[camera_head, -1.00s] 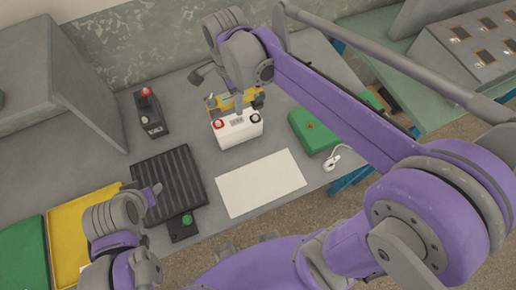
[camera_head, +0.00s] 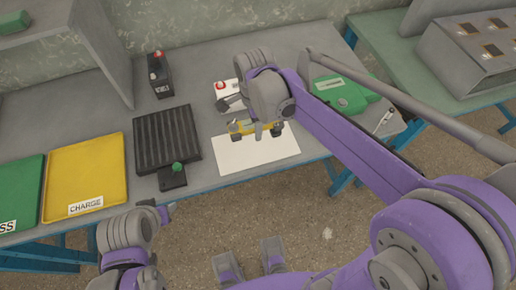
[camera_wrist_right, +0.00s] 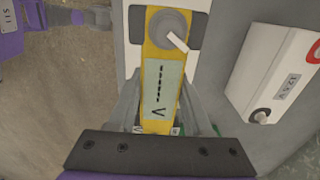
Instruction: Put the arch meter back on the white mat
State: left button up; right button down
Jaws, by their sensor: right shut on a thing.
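The arch meter (camera_head: 240,127) is yellow, with black ends. In the right wrist view the meter (camera_wrist_right: 161,85) shows a grey dial with a white pointer and a pale display. My right gripper (camera_head: 259,129) is shut on it. The meter overlaps the back part of the white mat (camera_head: 257,157) in the head view; I cannot tell whether it touches. The mat lies flat at the table's front edge and also shows behind the meter in the wrist view. My left gripper (camera_head: 160,212) is at the lower left, away from the meter; its jaws are unclear.
A white battery (camera_head: 221,87) with a red terminal stands just behind the mat, partly hidden by my right arm. Yellow (camera_head: 85,175) and green trays lie further left. A green case (camera_head: 345,93) lies to the right.

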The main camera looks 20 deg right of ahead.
aim_at(256, 146)
jog(key=f, duration=0.3)
jog(key=shift+w+f, duration=0.15)
jog(key=shift+w, duration=0.2)
jog(key=shift+s+f+b, duration=0.1)
jog(key=shift+f+b, duration=0.2)
jog(key=shift+f, duration=1.85)
jog(key=shift+f, duration=0.15)
jog(key=shift+c, duration=1.6)
grip_release()
